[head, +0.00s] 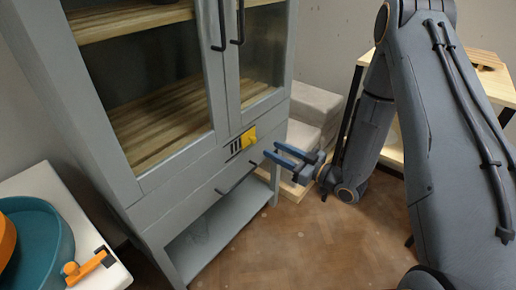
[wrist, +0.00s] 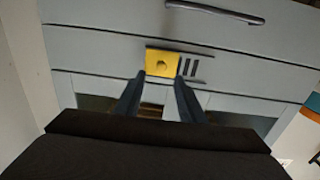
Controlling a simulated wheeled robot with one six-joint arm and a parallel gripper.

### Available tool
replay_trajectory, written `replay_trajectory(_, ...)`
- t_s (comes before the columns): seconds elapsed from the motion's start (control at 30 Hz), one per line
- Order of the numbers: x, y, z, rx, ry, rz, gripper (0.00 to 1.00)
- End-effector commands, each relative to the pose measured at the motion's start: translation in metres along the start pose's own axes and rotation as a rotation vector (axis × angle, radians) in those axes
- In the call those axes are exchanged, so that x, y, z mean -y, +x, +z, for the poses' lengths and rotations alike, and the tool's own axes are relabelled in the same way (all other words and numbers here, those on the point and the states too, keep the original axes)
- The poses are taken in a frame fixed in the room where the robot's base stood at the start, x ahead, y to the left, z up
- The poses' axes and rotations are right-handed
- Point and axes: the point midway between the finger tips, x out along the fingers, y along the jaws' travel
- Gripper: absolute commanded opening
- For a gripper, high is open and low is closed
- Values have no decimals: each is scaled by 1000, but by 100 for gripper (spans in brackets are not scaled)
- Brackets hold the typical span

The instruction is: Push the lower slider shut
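A yellow slider plate (head: 249,137) with a round knob sits on the grey cabinet (head: 170,200), on the panel between the glass doors and the drawer. It also shows in the wrist view (wrist: 156,58). Several dark vent slots (head: 235,147) lie uncovered to its left in the head view and to its right in the wrist view (wrist: 189,67). I see only this one slider. My gripper (head: 271,150) is open and empty, its blue fingers pointing at the panel. In the wrist view the fingertips (wrist: 159,76) line up with the plate; in the head view they look slightly apart from it.
A drawer handle (head: 236,180) projects below the slider. Door handles (head: 240,22) hang above. Grey blocks (head: 312,115) stand right of the cabinet, and a wooden table (head: 488,75) is at the right. A white table (head: 45,190) with a teal bowl (head: 45,245) is at the left.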

Motion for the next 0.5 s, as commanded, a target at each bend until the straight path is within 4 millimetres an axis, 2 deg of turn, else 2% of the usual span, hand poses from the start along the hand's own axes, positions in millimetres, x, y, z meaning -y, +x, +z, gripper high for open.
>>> replay_trajectory(0.17,3,17,-1,-13,1,-10,36)
replay_trajectory(0.5,3,66,-1,-11,1,-8,36)
